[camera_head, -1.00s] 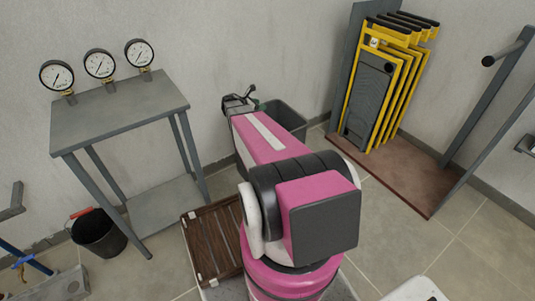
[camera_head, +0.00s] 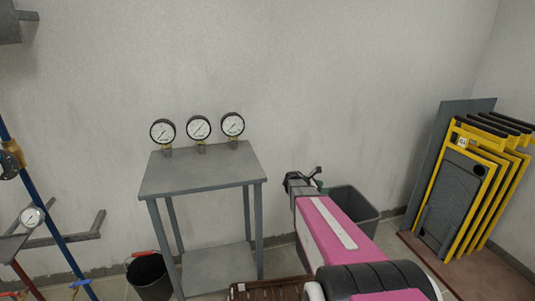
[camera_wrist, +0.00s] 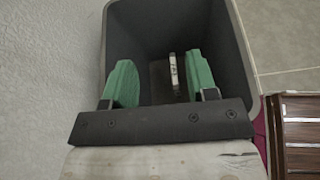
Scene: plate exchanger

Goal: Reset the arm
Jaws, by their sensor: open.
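My gripper (camera_wrist: 160,82) is open in the wrist view, with its two green fingers spread apart above the dark grey bin (camera_wrist: 240,50). A small pale strip-like object (camera_wrist: 174,72) shows between the fingers, apart from both; it seems to be inside the bin. In the head view my gripper (camera_head: 305,181) is at the far end of my pink arm, by the left side of the bin (camera_head: 366,212). Its fingers are mostly hidden there.
A grey metal table (camera_head: 205,176) with three dial gauges (camera_head: 199,128) stands left of my arm. A black bucket (camera_head: 150,276) is on the floor beside it. Yellow-framed plates (camera_head: 470,180) stand at right. A brown slatted crate (camera_wrist: 300,120) lies right of the bin.

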